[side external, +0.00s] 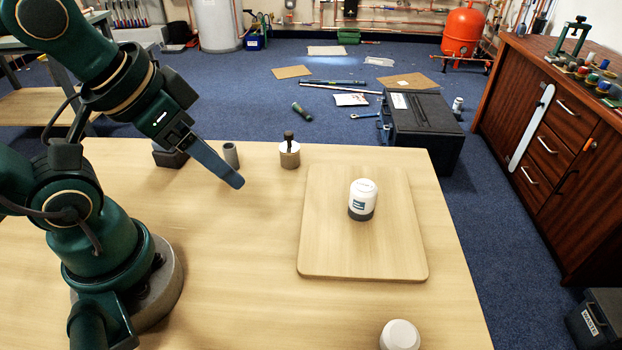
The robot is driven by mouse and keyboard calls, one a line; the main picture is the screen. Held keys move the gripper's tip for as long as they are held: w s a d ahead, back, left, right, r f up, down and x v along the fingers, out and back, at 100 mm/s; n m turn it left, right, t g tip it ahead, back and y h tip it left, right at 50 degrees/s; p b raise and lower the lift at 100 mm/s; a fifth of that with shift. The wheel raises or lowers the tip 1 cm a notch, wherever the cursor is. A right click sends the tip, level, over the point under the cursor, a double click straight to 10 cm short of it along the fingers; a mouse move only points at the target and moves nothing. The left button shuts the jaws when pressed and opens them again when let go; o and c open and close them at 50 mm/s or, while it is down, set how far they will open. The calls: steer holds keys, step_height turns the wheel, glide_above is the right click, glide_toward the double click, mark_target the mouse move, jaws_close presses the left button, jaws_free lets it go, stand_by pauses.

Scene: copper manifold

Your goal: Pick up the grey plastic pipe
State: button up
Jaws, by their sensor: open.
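The grey plastic pipe (231,155) is a short hollow cylinder standing upright near the far edge of the wooden table. My gripper (236,181) is above the table, seen from the side, with its blue-grey finger pointing down to the right. The fingertip shows just below the pipe in the picture, nearer the camera. The jaws are open, and nothing shows between them. One finger hides the other. I cannot tell the exact gap between finger and pipe.
A dark block (170,157) stands left of the pipe. A pot with a dark handle (289,156) stands to its right. A wooden board (330,240) bears a white jar (362,196). A white round object (399,336) is at the front. The table's middle is clear.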

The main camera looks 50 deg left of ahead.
step_height(320, 180, up, 4)
steer(key=a+f+m+g+y, duration=0.3)
steer(key=a, duration=0.2)
step_height(320, 180, up, 4)
steer(key=m+y, duration=1.5)
steer(key=m, duration=0.2)
glide_above(231, 151)
steer(key=d, duration=0.1)
step_height(231, 151, down, 18)
steer(key=shift+a+f, duration=0.15)
steer(key=shift+f, duration=0.1)
steer(key=shift+w+a, duration=0.2)
steer(key=shift+a, duration=1.05)
steer(key=shift+w+a, duration=0.15)
steer(key=shift+a, duration=1.1)
jaws_close()
